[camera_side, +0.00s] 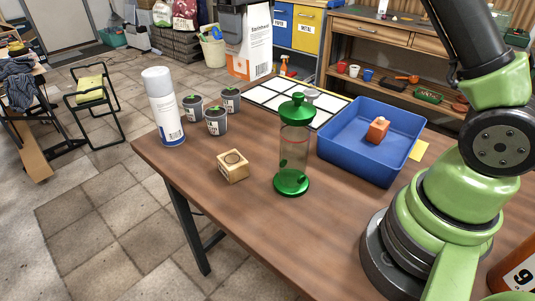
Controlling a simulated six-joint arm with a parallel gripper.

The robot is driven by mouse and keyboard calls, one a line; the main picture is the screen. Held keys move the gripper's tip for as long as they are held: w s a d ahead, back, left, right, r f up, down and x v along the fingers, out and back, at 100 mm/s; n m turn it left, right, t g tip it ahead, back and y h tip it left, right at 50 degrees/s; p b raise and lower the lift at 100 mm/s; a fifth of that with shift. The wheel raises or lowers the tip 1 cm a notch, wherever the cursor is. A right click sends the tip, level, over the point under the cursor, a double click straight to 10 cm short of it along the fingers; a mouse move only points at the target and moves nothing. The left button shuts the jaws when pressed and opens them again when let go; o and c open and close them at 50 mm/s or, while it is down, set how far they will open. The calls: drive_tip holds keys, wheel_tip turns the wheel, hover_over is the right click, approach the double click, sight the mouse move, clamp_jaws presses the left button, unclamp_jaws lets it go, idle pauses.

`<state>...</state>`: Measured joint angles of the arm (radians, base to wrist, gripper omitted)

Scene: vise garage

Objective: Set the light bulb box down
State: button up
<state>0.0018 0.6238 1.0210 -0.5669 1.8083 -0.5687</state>
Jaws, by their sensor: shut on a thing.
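My gripper is not in view; my green arm rises out of the picture at the top right. I see no box that I can surely call the light bulb box.
A clear cylinder with green cap and base (293,150) stands mid-table. A blue tray (345,155) holds an orange-brown object (377,130). A white spray can (163,107) and grey tins (216,121) stand left. A white gridded panel (265,95) lies behind. The front table is clear.

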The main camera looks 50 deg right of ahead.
drive_tip(key=d+r, duration=0.3)
drive_tip(key=d, duration=0.6)
drive_tip(key=shift+s+r+n, duration=0.2)
drive_tip(key=shift+r+n, duration=0.05)
drive_tip(key=shift+n, duration=0.05)
idle(0.3)
idle(0.3)
